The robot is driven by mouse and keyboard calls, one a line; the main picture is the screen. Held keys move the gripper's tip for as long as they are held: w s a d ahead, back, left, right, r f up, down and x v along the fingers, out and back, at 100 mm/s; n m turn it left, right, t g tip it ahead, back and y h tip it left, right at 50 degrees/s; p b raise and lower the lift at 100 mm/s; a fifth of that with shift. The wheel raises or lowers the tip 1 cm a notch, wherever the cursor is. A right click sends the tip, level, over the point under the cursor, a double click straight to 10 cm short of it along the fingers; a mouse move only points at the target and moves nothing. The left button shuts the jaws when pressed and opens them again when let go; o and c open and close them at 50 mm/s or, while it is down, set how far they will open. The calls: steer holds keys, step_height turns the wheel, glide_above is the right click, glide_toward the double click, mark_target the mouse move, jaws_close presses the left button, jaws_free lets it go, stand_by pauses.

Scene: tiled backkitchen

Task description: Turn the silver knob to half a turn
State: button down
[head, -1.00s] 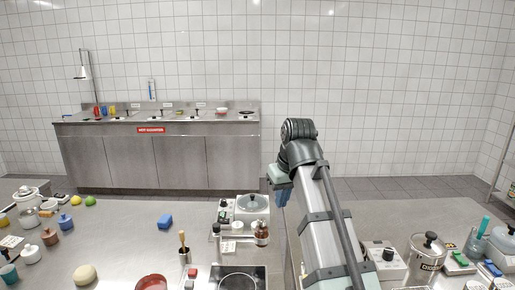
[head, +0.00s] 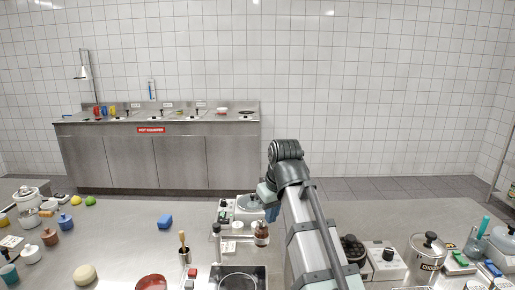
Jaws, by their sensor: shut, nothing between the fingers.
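I cannot make out a silver knob for certain at this size. A small appliance with a control panel (head: 226,211) stands on the counter just left of my gripper, with small dark and light spots on its panel. A grey lidded pot (head: 246,206) is on it. My gripper (head: 272,214) has blue fingers, is shut and empty, and points down at the pot's right side. The arm hides part of that area. Another white box with a black knob (head: 388,255) stands to the right of the arm.
A brown bottle (head: 262,235) and a white bottle (head: 217,240) stand in front of the appliance. A steel canister (head: 428,252) is at the right.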

steer(key=shift+f, duration=0.75)
steer(key=shift+w+a, duration=0.1)
steer(key=shift+s+a, duration=0.5)
steer(key=shift+a, duration=0.2)
stand_by(0.4)
steer(key=shift+s, duration=0.15)
steer(key=w+v, duration=0.1)
steer(key=v, duration=0.4)
steer(key=shift+s+r, duration=0.3)
steer(key=shift+r, duration=0.25)
steer(key=shift+a, duration=0.15)
